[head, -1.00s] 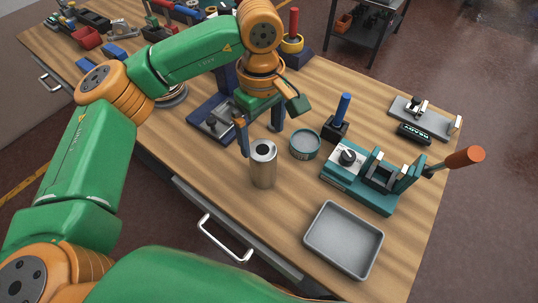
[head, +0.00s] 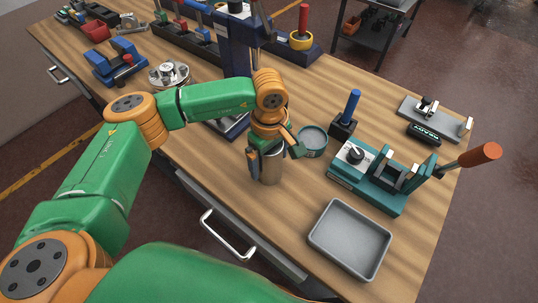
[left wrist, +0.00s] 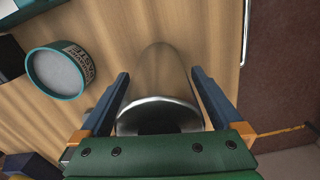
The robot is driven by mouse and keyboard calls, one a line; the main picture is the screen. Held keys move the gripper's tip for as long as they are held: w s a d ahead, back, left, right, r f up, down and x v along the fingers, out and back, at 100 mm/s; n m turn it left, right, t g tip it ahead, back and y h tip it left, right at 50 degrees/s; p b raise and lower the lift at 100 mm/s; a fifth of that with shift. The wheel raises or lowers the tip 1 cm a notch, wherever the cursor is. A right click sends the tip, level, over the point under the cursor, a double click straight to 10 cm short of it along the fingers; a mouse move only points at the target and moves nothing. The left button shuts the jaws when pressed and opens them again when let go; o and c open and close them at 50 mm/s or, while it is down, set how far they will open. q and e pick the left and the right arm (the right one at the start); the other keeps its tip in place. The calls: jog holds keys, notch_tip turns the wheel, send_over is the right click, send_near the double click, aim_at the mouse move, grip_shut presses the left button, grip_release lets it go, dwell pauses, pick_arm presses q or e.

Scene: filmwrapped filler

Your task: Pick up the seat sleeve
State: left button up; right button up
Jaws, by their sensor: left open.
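The seat sleeve, a silver metal cylinder (head: 271,171), stands upright on the wooden table near its front edge. My left gripper (head: 268,152) is right above and around its upper part in the head view, hiding some of it. In the left wrist view the sleeve (left wrist: 162,80) lies between the two blue fingers of my left gripper (left wrist: 160,82). The jaws are open, with a finger on each side of the sleeve. Whether either finger touches it is unclear. My right gripper is out of view.
A round teal tin (head: 313,141) stands close behind the sleeve, also visible in the left wrist view (left wrist: 58,74). A teal fixture with an orange-handled lever (head: 385,180) is to the right. A grey tray (head: 349,238) lies at the front right. A blue press column (head: 238,50) rises behind.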

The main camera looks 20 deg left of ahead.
pick_arm(q)
grip_shut()
dwell(0.3)
